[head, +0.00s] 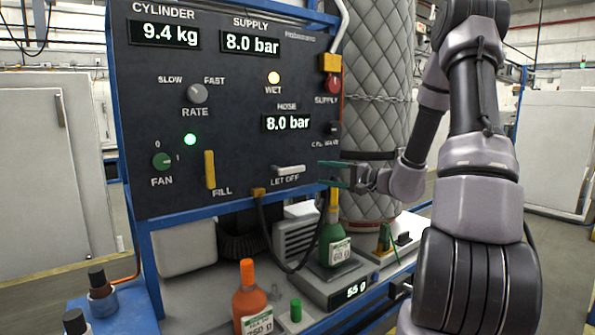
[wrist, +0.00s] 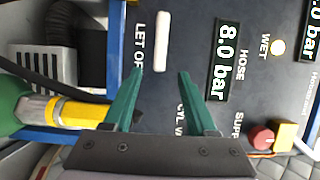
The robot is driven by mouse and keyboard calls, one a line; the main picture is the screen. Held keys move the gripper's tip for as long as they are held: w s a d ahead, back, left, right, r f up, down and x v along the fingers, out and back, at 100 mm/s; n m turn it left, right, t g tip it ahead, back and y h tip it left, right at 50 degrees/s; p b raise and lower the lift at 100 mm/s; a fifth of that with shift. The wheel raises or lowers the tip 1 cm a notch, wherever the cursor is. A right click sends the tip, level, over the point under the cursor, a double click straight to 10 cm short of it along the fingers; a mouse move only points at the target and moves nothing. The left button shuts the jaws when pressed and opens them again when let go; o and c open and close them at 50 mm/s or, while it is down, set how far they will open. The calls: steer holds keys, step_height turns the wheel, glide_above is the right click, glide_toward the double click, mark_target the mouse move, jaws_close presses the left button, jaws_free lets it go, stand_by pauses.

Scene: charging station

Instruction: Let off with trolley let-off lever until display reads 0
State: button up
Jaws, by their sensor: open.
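The let-off lever (head: 289,170) is a pale, short horizontal bar on the dark panel (head: 240,110), above the words LET OFF. In the wrist view the lever (wrist: 161,40) lies just ahead of the gap between my fingertips. My gripper (head: 326,173) is open and empty, to the right of the lever in the head view; its green fingers also show in the wrist view (wrist: 158,74). They appear apart from the lever. The hose display (head: 288,123) reads 8.0 bar. The supply display (head: 250,43) reads 8.0 bar and the cylinder display (head: 165,34) 9.4 kg.
A green bottle (head: 335,243) with a yellow neck stands on a scale (head: 355,291) below my gripper. The yellow fill lever (head: 209,169) is left of the let-off lever. A quilted cylinder (head: 376,100) stands behind. An orange bottle (head: 251,300) is in front.

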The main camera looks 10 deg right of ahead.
mark_target(300, 170)
steer(key=x, duration=1)
steer(key=shift+a, duration=0.1)
jaws_close()
stand_by(1.1)
